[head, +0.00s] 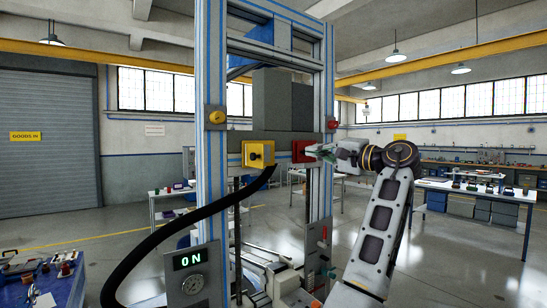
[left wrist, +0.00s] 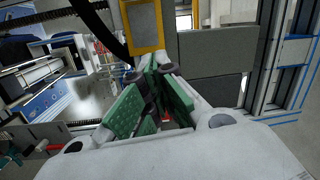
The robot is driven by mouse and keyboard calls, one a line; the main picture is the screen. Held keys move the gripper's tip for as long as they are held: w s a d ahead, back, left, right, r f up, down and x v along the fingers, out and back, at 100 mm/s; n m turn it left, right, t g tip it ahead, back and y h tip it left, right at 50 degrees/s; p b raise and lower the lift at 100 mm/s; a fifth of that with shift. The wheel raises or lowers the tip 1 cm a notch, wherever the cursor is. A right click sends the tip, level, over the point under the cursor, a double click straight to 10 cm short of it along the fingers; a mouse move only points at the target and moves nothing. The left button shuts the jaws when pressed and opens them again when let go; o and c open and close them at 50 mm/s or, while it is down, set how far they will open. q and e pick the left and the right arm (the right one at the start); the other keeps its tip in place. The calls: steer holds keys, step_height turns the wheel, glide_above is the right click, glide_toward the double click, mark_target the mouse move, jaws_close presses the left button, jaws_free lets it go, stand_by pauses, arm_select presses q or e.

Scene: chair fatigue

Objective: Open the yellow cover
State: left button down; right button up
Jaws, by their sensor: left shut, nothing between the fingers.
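A yellow square box-like cover (head: 258,154) with a dark round knob sits on the left of the test frame's grey crossbar. A thick black cable runs down from near it. A yellow-edged part with a grey face (left wrist: 143,27) shows at the top of the left wrist view; I cannot tell whether it is the same piece. My left gripper (head: 317,151) is at the right side of the crossbar, in front of or beside a red box (head: 299,151), apart from the yellow cover. Its green-padded fingers (left wrist: 158,72) are shut and empty. My right gripper is out of view.
The blue-edged frame posts (head: 213,80) rise on both sides of the crossbar. The black cable (head: 180,222) arcs to the lower left. A bench (head: 478,188) stands far right.

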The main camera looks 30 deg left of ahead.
mark_target(251, 155)
arm_select(q)
steer(key=shift+s+a+f+m+g, duration=0.2)
steer(key=shift+s+f+m+g, duration=0.4)
steer(key=shift+s+f+g, duration=0.3)
steer(key=shift+s+a, duration=0.1)
steer(key=s+a+p, duration=0.2)
steer(key=a+p, duration=0.1)
steer(key=a, duration=0.8)
stand_by(0.4)
